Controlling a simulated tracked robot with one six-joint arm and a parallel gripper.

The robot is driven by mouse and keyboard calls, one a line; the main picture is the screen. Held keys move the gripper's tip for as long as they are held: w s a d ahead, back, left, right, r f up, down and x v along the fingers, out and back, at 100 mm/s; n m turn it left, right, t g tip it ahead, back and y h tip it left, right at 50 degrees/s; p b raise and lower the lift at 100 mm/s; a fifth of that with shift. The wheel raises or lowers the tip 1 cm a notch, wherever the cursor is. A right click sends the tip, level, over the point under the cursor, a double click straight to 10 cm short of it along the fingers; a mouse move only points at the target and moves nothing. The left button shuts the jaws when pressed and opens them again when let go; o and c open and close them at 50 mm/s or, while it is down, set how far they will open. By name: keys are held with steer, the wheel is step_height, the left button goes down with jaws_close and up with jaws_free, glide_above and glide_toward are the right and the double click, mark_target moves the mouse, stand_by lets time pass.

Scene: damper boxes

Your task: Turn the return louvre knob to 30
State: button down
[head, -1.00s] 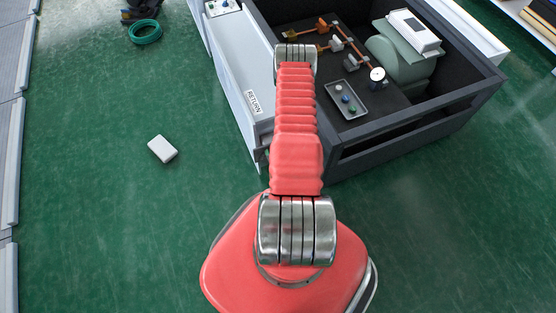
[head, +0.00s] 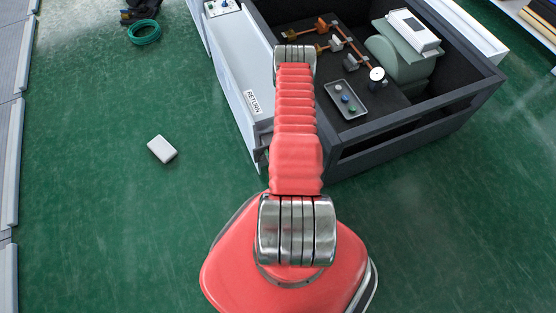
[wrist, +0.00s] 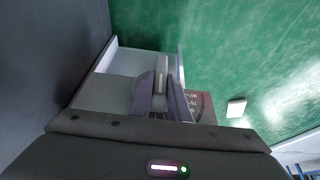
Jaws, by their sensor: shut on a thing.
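The white return box, labelled RETURN (head: 253,102), stands left of the dark open enclosure in the head view. My arm hides my gripper and the knob there. In the wrist view my gripper (wrist: 161,98) is shut on the return louvre knob (wrist: 162,72), a pale grey bar between the two purple-grey fingers. A dark dial plate (wrist: 203,107) with pale numbers shows to the right of the fingers. The fingers cover part of the dial, and I cannot read the knob's setting.
The dark enclosure (head: 425,122) holds a green-grey machine, copper pipes with valves, a gauge and a button tray (head: 346,100).

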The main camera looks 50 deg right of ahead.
steer(key=shift+w+a+f+n+g+h, duration=0.1)
steer(key=shift+w+a+n+g+h, duration=0.15)
steer(key=shift+a+g+h, duration=0.4)
steer(key=shift+w+a+f+n+g+h, duration=0.1)
steer(key=shift+n+g+h, duration=0.2)
steer(key=shift+h, duration=0.5)
steer(key=shift+w+a+f+n+g+h, duration=0.15)
steer(key=shift+g+h, duration=0.2)
steer(key=shift+h, duration=0.8)
steer(key=c, duration=1.7)
jaws_free()
steer(key=shift+d, duration=0.15)
steer(key=shift+s+r, duration=0.1)
